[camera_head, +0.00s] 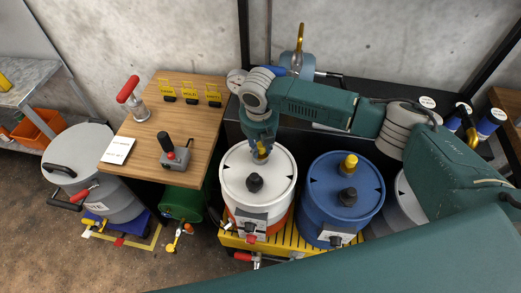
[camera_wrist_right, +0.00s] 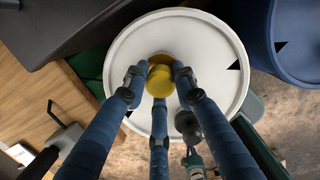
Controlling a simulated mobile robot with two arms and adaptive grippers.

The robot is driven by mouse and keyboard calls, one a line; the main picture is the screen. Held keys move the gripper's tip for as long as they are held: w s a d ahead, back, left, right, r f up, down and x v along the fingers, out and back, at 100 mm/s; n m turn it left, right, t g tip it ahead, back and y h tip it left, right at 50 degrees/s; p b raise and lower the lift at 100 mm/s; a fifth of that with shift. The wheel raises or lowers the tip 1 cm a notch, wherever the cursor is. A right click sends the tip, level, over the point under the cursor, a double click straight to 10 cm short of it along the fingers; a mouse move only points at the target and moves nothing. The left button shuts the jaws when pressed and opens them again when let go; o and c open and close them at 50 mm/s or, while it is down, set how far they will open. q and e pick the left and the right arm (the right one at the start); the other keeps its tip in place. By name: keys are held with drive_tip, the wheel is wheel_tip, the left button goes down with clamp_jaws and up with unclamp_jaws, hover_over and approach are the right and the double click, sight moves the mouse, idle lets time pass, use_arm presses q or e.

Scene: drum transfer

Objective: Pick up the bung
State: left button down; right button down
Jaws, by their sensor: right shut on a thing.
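The yellow bung (camera_wrist_right: 160,79) is at the top of the white drum (camera_head: 236,176), towards its far edge. In the head view it is mostly hidden by my right gripper (camera_head: 261,154), which reaches down from above. In the right wrist view the three blue fingers of my right gripper (camera_wrist_right: 159,85) are closed around the bung, with its wider yellow base showing beneath. I cannot tell whether the bung is seated or slightly raised. The white drum's top also shows in the right wrist view (camera_wrist_right: 210,60). My left gripper is not in view.
A black cap (camera_head: 255,183) stands on the white drum. A blue drum (camera_head: 323,182) with its own yellow bung (camera_head: 350,161) and black cap stands close on the right. A wooden table (camera_head: 203,124) with a joystick box (camera_head: 172,154) is at the left.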

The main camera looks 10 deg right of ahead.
sight(260, 144)
drive_tip(key=shift+r, duration=0.1)
wheel_tip(260, 144, up, 23)
drive_tip(key=p, duration=0.3)
idle(0.7)
